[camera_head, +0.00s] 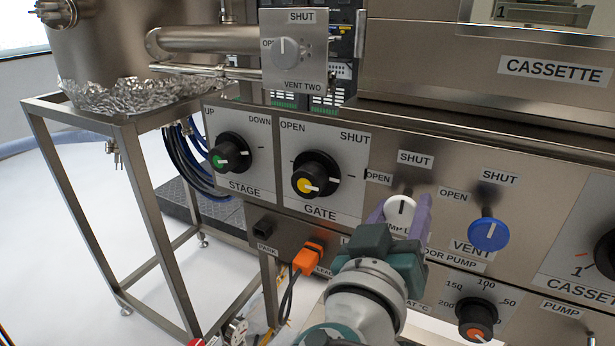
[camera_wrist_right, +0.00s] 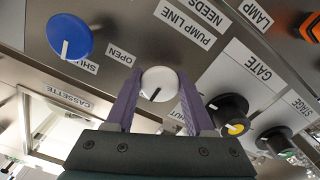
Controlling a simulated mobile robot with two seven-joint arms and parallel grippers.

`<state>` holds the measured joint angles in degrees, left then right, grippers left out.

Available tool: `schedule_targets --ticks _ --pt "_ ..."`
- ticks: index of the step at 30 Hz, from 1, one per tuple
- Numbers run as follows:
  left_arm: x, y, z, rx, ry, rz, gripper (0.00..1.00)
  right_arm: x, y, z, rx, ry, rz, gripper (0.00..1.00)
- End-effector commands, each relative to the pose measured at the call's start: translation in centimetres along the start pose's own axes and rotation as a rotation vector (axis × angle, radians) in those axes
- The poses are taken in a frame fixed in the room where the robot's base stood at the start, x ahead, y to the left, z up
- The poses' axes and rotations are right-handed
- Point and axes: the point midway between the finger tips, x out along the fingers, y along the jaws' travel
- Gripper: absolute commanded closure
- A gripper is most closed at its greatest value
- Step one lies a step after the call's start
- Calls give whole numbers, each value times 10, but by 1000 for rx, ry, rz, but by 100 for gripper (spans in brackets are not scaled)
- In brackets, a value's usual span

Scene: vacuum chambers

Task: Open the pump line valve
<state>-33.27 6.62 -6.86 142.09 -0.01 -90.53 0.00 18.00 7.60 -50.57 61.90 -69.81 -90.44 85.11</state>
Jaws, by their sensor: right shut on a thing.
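The pump line valve is a white round knob (camera_head: 400,211) with a dark pointer line, on the steel panel below its OPEN and SHUT labels. The pointer line is roughly upright in the head view, towards SHUT (camera_head: 415,159); OPEN (camera_head: 378,177) is up and to its left. My right gripper (camera_head: 404,214) has its purple fingers on either side of the knob and is shut on it. In the right wrist view the white knob (camera_wrist_right: 158,83) sits between the fingertips (camera_wrist_right: 157,88). The knob's name label is partly hidden by the gripper. My left gripper is not in view.
The blue VENT knob (camera_head: 488,235) is close on the right. The yellow-centred GATE knob (camera_head: 315,175) and green-centred STAGE knob (camera_head: 231,153) are left. An orange plug (camera_head: 309,257) with a cable juts out below. A heater dial (camera_head: 476,320) is lower right.

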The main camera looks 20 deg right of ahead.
Motion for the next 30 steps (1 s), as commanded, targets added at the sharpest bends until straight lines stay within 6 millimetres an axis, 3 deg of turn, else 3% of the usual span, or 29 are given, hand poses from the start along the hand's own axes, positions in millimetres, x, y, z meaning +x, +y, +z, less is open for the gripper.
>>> schedule_targets --ticks 4,16,30 --pt "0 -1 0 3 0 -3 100 0 0 0 0 0 -1 100" --pt "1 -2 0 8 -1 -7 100 0 0 0 -66 0 0 100" --pt "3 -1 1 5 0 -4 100 0 0 0 -448 1 2 100"
